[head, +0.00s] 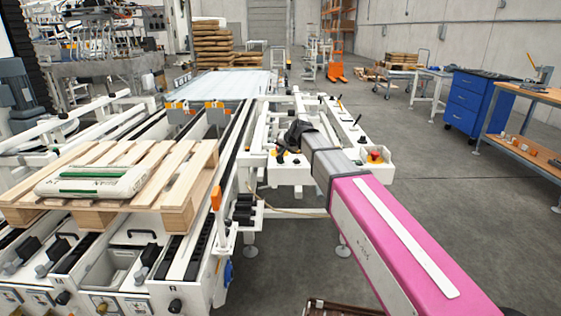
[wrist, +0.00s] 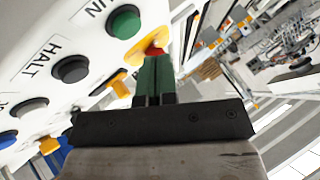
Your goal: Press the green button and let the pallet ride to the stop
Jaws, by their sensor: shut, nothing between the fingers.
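The green button (wrist: 124,22) sits at the upper left of the wrist view, on a white control panel (head: 378,167), below lettering ending in "IN". My gripper (wrist: 155,60) is shut and empty. Its green fingertips appear right of and below the green button, in front of the red stop button (wrist: 152,50) with its yellow collar. I cannot tell whether they touch anything. In the head view my arm covers the middle of the panel. The wooden pallet (head: 178,190) lies on the near part of the conveyor at left, carrying a white-and-green bag (head: 97,181).
A black HALT button (wrist: 70,69), a grey button (wrist: 30,107) and a blue button (wrist: 6,138) share the panel. Orange-marked blocks (head: 214,111) stand across the conveyor beyond the pallet. A blue drawer cabinet (head: 473,100) stands at right. The floor between is clear.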

